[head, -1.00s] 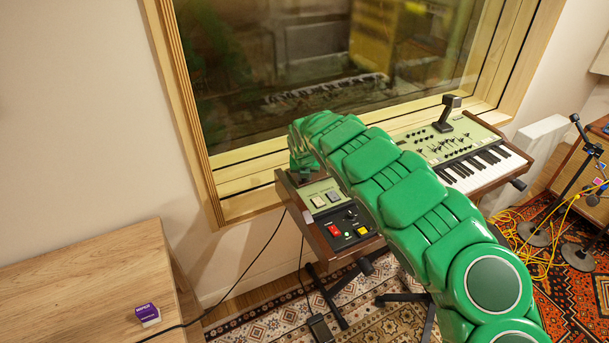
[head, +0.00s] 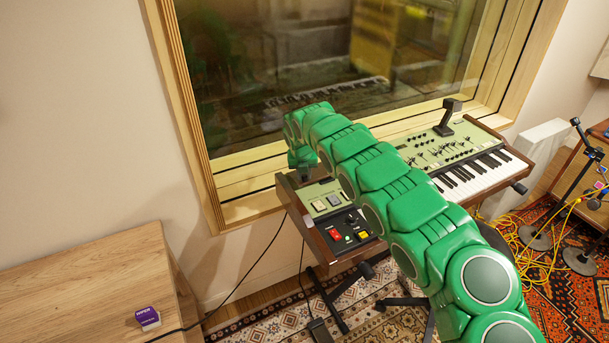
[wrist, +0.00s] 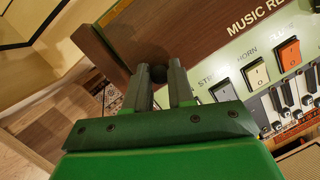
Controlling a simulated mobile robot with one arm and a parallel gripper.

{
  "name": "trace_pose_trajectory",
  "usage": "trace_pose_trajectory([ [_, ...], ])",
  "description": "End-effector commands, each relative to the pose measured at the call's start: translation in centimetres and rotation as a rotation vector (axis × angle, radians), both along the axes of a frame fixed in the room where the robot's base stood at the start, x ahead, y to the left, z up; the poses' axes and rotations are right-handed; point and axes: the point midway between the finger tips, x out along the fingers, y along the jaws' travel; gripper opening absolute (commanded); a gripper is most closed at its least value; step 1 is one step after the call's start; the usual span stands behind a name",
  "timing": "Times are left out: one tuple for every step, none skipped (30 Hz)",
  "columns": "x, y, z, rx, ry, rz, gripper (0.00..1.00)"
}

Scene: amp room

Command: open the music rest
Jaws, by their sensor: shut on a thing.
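The electric keyboard (head: 335,222) stands on a stand below the window, with a green top and wooden sides. In the wrist view, the lettering "MUSIC RE" (wrist: 256,18) is cut off by the picture's edge and runs along a brown wooden panel (wrist: 190,32). My gripper (wrist: 162,74) is shut on a small dark round knob (wrist: 156,77) near the panel's left end. In the head view, my gripper (head: 304,172) is at the keyboard's back left corner, its fingers mostly hidden by my green arm. Whether the panel is tilted is unclear.
Grey and orange rocker switches (wrist: 255,72) and sliders lie close right of my gripper. The window (head: 330,60) is just behind. A wooden desk (head: 85,275) with a purple box (head: 147,318) stands left; microphone stands (head: 560,200) and yellow cables are at right.

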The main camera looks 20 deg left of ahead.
Motion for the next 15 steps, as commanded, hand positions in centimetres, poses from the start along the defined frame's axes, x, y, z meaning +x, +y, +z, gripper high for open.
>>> trace_pose_trajectory([
  [0.3,0.3,0.5,0.009,-0.011,0.002,0.00],
  [0.4,0.4,0.7,0.009,-0.011,0.002,0.00],
  [0.5,0.6,0.9,0.011,-0.013,0.003,0.00],
  [0.6,0.7,1.0,0.012,-0.014,0.003,0.00],
  [0.7,0.8,1.1,0.013,-0.014,0.002,0.00],
  [0.7,0.9,1.2,0.014,-0.014,0.002,0.00],
  [0.8,1.0,1.2,0.014,-0.013,0.002,0.00],
  [0.9,1.0,1.3,0.013,-0.012,0.003,0.00],
  [1.0,1.2,1.5,0.013,-0.011,0.003,0.00],
  [1.1,1.4,1.7,0.014,-0.011,0.004,0.00],
  [1.2,1.6,1.9,0.016,-0.012,0.004,0.00],
  [1.4,1.8,2.2,0.016,-0.014,0.004,0.00],
  [1.5,1.9,2.3,0.016,-0.014,0.004,0.00],
  [1.6,2.1,2.4,0.016,-0.013,0.005,0.00],
  [1.7,2.3,2.6,0.014,-0.012,0.005,0.00],
])
